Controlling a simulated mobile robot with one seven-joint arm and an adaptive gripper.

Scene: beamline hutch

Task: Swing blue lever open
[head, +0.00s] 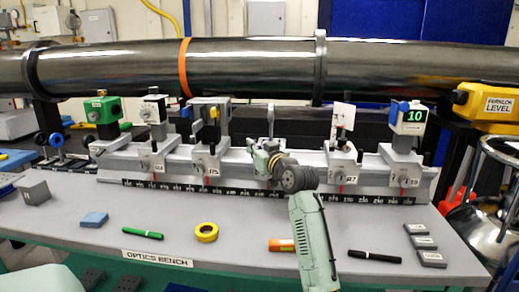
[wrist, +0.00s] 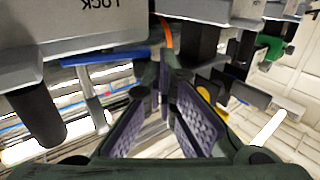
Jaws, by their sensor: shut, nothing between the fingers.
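A blue bar that looks like the lever (wrist: 105,57) shows in the wrist view. It lies along the edge of a grey block (wrist: 60,22) with upside-down lettering that seems to read LOCK. My gripper (wrist: 162,85) is shut and empty, its purple-padded fingers to the right of the bar. I see no clear contact between them. In the head view my gripper (head: 264,155) is at the middle of the rail, partly hidden by my wrist. I cannot make out the lever there.
The rail (head: 370,178) carries several mounts, including a green one (head: 103,110) and one showing 10 (head: 408,117). A large dark pipe (head: 250,65) runs behind. Yellow tape (head: 206,232), a green marker (head: 142,233) and a black marker (head: 375,256) lie on the bench front.

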